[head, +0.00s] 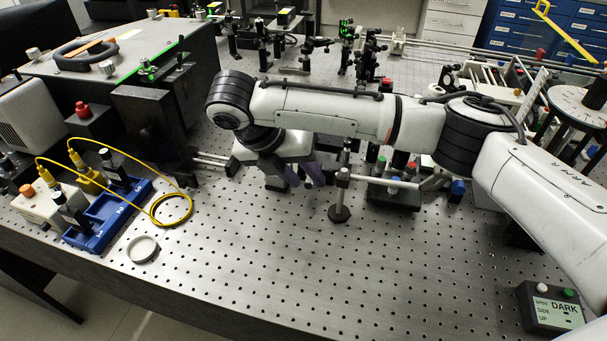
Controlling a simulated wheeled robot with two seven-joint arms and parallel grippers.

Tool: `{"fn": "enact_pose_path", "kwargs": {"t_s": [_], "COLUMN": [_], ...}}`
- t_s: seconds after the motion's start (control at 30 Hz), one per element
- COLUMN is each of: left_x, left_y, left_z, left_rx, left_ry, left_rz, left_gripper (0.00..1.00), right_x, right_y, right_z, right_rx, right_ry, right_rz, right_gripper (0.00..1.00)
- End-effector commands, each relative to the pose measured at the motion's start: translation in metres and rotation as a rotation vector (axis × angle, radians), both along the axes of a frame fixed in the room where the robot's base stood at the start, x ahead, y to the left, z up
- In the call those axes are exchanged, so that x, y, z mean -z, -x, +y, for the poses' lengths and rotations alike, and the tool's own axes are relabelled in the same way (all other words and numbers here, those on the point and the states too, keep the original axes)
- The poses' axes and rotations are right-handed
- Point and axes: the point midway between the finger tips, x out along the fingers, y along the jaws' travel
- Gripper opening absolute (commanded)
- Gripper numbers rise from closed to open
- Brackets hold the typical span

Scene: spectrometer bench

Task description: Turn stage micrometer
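My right arm reaches in from the right across the bench, and its gripper (296,176) points down over the middle of the breadboard. Two dark purplish fingers show below the white gripper body. The arm and gripper body partly cover what is at the fingertips, so I cannot tell whether they touch or hold anything. I cannot clearly make out the stage micrometer. Just right of the fingers stands a post (342,190) on a round black base, with a light horizontal rod running right from it. Thin metal rods (212,160) show just left of the gripper. My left gripper is not in view.
A blue tray (105,220) with yellow fibre cables stands at left, with a pale ring (142,249) in front. A large black block (150,125) stands left of the gripper. A display box reading DARK (552,308) is at bottom right.

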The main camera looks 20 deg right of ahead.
Motion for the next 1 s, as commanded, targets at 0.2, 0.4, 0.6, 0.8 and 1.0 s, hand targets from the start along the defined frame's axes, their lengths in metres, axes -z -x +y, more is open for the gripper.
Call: {"fn": "enact_pose_path", "kwargs": {"t_s": [0.2,0.4,0.6,0.8,1.0], "left_x": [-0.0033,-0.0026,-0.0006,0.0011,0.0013], "left_y": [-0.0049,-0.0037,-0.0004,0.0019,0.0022], "left_z": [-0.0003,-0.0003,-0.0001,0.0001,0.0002], "left_rx": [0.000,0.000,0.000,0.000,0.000], "left_ry": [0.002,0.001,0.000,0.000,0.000], "left_rz": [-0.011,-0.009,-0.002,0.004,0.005], "left_gripper": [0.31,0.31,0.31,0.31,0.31], "right_x": [0.0011,0.0009,0.0007,0.0003,-0.0004], "right_y": [-0.0003,-0.0002,-0.0002,0.0007,0.0029], "right_z": [-0.0004,-0.0003,-0.0003,-0.0017,-0.0052], "right_rx": [0.000,0.000,0.000,-0.001,0.000], "right_ry": [-0.001,-0.001,-0.003,-0.042,-0.137], "right_rz": [0.000,0.000,-0.002,-0.027,-0.091], "right_gripper": [0.33,0.06,0.00,0.00,0.00]}}
